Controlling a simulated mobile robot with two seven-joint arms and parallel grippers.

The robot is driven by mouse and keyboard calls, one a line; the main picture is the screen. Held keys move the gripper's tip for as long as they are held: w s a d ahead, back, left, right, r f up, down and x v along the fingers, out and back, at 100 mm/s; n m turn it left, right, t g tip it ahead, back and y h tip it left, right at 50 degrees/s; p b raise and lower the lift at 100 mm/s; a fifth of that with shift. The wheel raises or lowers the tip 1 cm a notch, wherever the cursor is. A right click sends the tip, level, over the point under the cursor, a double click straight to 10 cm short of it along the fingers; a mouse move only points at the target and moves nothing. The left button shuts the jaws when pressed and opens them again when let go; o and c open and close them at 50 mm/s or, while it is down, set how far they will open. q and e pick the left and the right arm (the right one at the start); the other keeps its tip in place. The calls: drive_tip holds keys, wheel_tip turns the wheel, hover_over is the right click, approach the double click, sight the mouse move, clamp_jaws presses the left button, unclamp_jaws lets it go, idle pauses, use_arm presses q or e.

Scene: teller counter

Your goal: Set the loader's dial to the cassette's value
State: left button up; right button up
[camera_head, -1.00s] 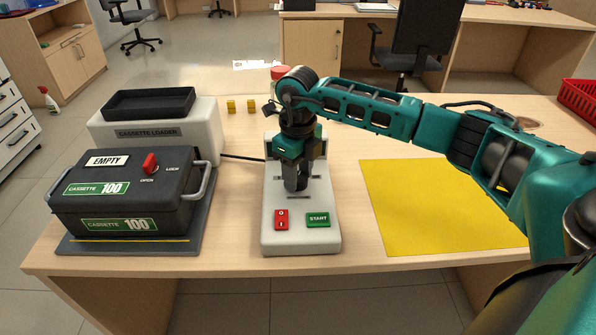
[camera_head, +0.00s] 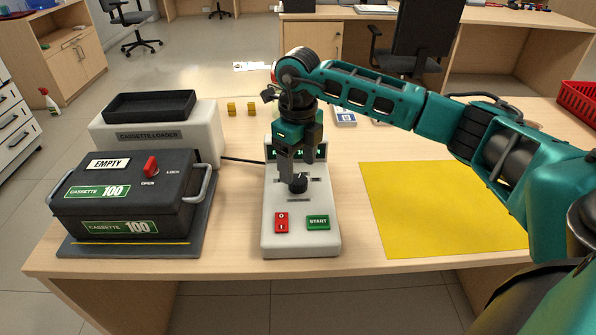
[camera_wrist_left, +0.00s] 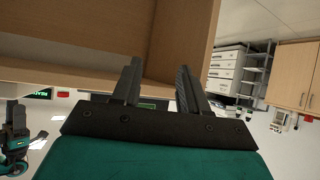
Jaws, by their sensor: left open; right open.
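The cassette (camera_head: 128,205) is a dark box at the left, with green labels reading "CASSETTE 100", a white "EMPTY" label and a red knob marked OPEN and LOCK. The loader's control box (camera_head: 300,238) is white, with a black dial (camera_head: 299,183), a red switch and a green START button. Its green-lit display is partly hidden by my right gripper. My right gripper (camera_head: 297,172) is open, pointing down just above and behind the dial, apart from it as far as I can tell. My left gripper (camera_wrist_left: 155,85) is open and empty in the left wrist view.
The cassette loader (camera_head: 200,135), a white unit with a black tray on top, stands behind the cassette, with a cable to the control box. A yellow mat (camera_head: 440,205) lies at the right. A red basket (camera_head: 580,100) is at the far right edge. Small yellow blocks (camera_head: 241,108) lie behind.

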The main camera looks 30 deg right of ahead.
sight(298, 180)
use_arm(q)
drive_tip(key=shift+s+a+f+p, duration=0.15)
drive_tip(key=shift+s+a+p, duration=0.1)
drive_tip(key=shift+s+p, duration=0.15)
use_arm(e)
wheel_tip(298, 180, up, 9)
use_arm(q)
drive_tip(key=shift+w, duration=0.15)
